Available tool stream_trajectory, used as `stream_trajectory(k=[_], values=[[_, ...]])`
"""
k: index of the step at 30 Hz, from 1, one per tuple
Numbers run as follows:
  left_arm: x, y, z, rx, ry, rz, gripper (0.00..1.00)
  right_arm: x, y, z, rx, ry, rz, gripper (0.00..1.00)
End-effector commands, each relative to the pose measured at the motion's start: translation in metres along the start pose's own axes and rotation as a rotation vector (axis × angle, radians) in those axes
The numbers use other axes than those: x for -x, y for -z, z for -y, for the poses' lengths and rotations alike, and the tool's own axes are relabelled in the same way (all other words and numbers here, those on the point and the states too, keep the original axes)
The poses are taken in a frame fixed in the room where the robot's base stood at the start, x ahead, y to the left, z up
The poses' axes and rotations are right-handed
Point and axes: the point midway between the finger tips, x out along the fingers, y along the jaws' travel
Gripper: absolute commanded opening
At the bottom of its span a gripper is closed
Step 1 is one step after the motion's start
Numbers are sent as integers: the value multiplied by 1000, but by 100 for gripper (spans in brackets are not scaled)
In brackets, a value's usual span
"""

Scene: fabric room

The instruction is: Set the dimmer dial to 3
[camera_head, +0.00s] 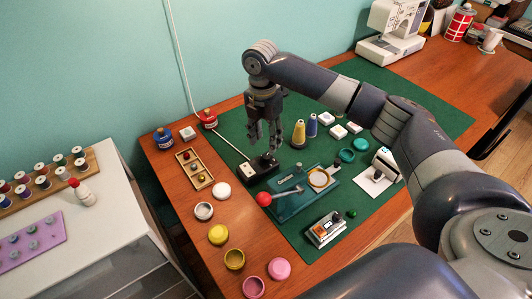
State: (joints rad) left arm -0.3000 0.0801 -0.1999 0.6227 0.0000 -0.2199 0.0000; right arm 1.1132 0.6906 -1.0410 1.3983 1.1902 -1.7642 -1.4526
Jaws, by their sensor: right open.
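A black box (242,172) with a pale patch on its top sits on the green mat, and a white cord runs from it to the wall. It looks like the dimmer. Its dial and any numbers are too small or hidden to read. My right gripper (263,150) points down just above the back of this box. Its fingers are open, with nothing seen between them. I cannot tell whether the fingertips touch the box or the dial. My left gripper is not in view.
A teal press with a red-knobbed lever (264,199) stands just in front. Yellow and blue thread cones (299,132) stand close to the right. A wooden tray (194,169) and several round tins lie left. A white sewing machine (391,28) stands at the back.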

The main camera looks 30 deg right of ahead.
Motion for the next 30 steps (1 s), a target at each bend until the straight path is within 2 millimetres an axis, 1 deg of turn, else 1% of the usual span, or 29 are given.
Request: stream_trajectory(k=[1, 3, 9, 15, 22, 23, 24, 26, 27, 28, 30], values=[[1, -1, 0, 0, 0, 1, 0, -11, 0, 1, -1, 3, -1, 44], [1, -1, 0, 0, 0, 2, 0, -24, 0, 1, -1, 4, -2, 44], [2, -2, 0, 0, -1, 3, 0, -52, 0, 0, -1, 2, 0, 44], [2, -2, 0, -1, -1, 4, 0, -61, 0, 0, 0, -1, 0, 44], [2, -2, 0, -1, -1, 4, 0, -62, 0, 0, 0, 0, 0, 44], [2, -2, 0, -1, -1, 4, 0, -62, 0, 0, 0, 0, 0, 37], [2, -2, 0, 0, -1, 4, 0, -62, 0, 0, 0, 0, 0, 28], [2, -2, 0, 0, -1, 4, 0, -62, 0, 0, 0, 0, 0, 15], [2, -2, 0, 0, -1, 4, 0, -62, 0, 0, 0, 0, 0, 6], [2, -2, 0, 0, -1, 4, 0, -62, 0, 0, 0, 0, 0, 0], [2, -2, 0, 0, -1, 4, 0, -62, 0, 0, 0, 0, 0, 0]])
